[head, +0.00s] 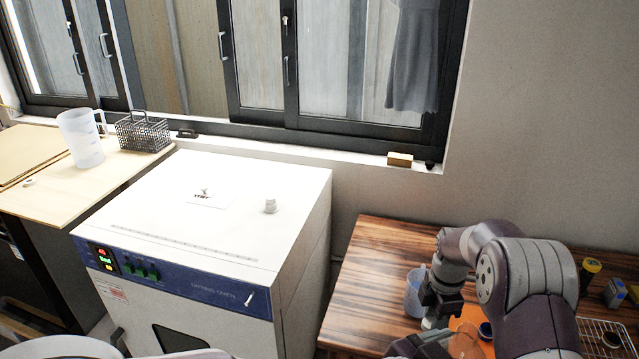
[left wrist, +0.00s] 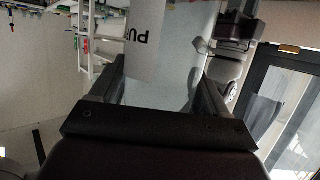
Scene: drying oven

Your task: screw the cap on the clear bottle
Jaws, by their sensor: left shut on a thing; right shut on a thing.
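The clear bottle (left wrist: 172,75) with a white label lies between the two fingers of my left gripper (left wrist: 160,95) in the left wrist view, and the gripper is shut on it. My right gripper (head: 437,302) points down over the wooden table in the head view. A small white piece (head: 428,322), seemingly the cap, shows just under its fingertips. In the left wrist view the right gripper (left wrist: 236,32) is beside the upper end of the bottle. The bottle's mouth is out of view, so I cannot tell whether the cap touches it.
A bluish beaker (head: 412,292) stands left of the right gripper on the wooden table (head: 375,265). An orange mat (head: 484,318), a wire rack (head: 598,335) and a yellow-capped bottle (head: 590,270) are at right. The drying oven (head: 225,225) is left of the table.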

